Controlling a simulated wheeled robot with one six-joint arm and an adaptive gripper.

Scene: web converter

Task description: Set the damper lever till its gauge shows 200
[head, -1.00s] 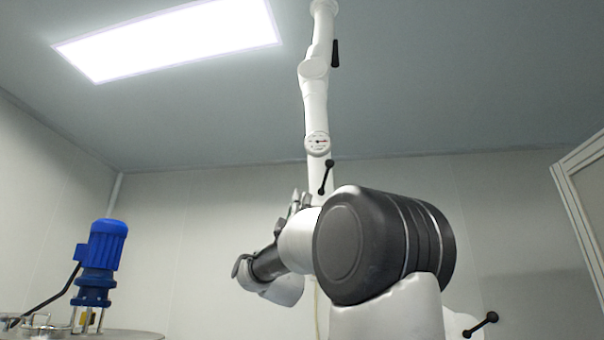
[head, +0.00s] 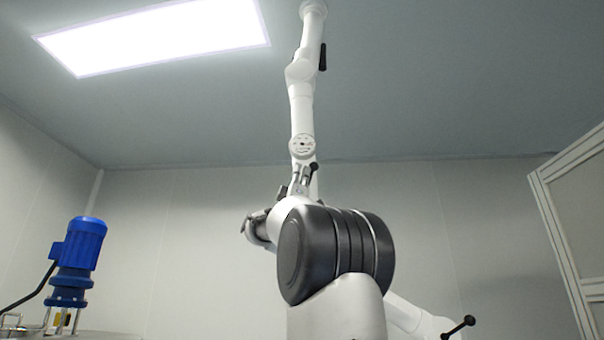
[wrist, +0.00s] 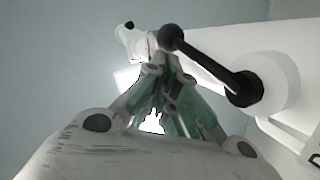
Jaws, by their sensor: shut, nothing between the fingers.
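A white jointed duct arm (head: 302,105) hangs from the ceiling. Its round gauge (head: 302,146) faces me, too small to read. The black damper lever (head: 313,167) is just below the gauge, its ball knob up; its lower part is hidden. In the wrist view the lever (wrist: 212,65) runs from the ball knob at upper left to its pivot at lower right. My gripper (wrist: 160,66) is shut and empty, fingertips close beside the knob on its lower left; I cannot tell whether they touch. In the head view my gripper (head: 303,178) is just below the knob, partly behind my arm.
A blue motor (head: 80,243) stands on a vessel at the lower left. Another black-knobbed lever (head: 458,328) is on a white part at the lower right. A framed panel (head: 570,220) stands at the right. A lit ceiling panel (head: 155,35) is above left.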

